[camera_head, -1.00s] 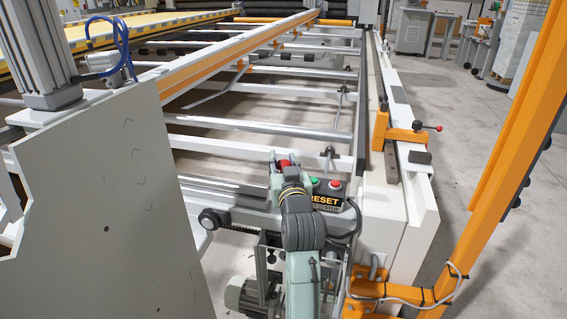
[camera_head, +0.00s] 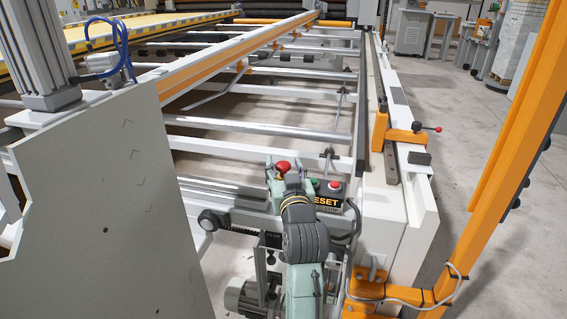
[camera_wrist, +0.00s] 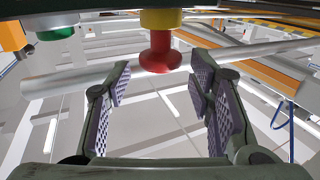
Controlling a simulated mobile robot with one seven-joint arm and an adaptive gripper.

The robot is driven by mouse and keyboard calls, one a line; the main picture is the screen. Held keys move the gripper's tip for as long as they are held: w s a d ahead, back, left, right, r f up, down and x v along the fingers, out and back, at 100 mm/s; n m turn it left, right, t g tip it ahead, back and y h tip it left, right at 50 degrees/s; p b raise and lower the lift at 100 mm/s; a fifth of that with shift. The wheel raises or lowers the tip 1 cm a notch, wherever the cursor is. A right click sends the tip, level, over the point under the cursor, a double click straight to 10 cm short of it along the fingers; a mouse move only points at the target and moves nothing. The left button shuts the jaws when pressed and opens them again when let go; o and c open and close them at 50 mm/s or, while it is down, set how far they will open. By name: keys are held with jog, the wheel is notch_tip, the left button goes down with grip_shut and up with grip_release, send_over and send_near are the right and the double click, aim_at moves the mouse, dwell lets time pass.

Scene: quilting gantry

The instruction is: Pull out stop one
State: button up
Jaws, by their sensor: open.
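A red mushroom-headed stop button (camera_head: 283,166) shows just above my wrist in the head view. In the wrist view the red button (camera_wrist: 160,55) hangs from a yellow collar (camera_wrist: 160,18) at top centre. My gripper (camera_wrist: 158,85) is open and empty, its two ridged pads apart to the left and right of the button in the picture. No contact with the button shows. The head view hides the fingers behind my arm. Which numbered stop this is cannot be read.
A control box (camera_head: 328,194) with a green and a red button and partly hidden "RESET" lettering sits right beside my wrist. A cable loops there. White frame rails (camera_head: 257,125) lie behind. A large white panel (camera_head: 105,200) stands left, an orange post (camera_head: 510,150) right.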

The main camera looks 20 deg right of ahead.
jog(key=v, duration=0.5)
dwell(0.4)
